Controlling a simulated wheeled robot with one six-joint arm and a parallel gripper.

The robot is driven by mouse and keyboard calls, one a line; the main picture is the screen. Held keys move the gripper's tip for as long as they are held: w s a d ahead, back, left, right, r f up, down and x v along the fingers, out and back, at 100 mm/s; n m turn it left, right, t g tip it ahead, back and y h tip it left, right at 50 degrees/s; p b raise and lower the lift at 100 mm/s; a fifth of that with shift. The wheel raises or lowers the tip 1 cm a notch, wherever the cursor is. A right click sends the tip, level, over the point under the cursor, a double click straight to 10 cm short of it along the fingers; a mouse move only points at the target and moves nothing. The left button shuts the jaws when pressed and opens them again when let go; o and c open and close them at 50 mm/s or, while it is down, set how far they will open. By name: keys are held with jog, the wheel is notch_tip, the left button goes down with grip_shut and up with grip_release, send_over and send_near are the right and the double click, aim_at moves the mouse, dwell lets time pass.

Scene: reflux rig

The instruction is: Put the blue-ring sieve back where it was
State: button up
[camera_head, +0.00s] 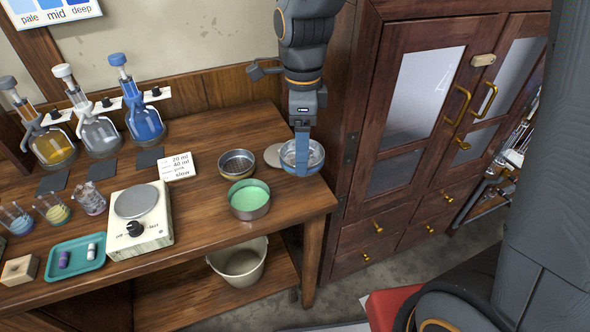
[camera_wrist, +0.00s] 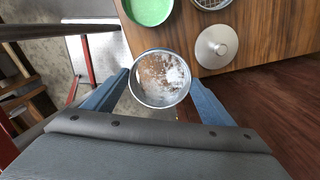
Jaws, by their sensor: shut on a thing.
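My gripper (camera_head: 301,140) is shut on the blue-ring sieve (camera_head: 302,158), a round shallow vessel with a bluish rim, at the right end of the wooden table. In the wrist view the sieve (camera_wrist: 160,78) sits between my two blue fingers, with white grainy residue inside. There it appears past the table edge, with floor partly behind it. I cannot tell its exact height. A mesh sieve with a dark ring (camera_head: 237,164) and a green-filled round pan (camera_head: 249,200) stand on the table to its left.
A pale knobbed lid (camera_head: 273,155) lies beside the held sieve; it also shows in the wrist view (camera_wrist: 216,46). A wooden cabinet (camera_head: 380,200) stands close on the right. A hot plate (camera_head: 138,222), a note card (camera_head: 175,166) and flasks (camera_head: 144,118) occupy the left. A bucket (camera_head: 238,262) is below.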

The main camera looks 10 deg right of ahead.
jog(key=shift+w+f, duration=0.1)
jog(key=shift+w, duration=0.25)
notch_tip(320, 180, down, 10)
jog(key=shift+w+r+p, duration=0.1)
jog(key=shift+p, duration=0.8)
jog(key=o, duration=1.1)
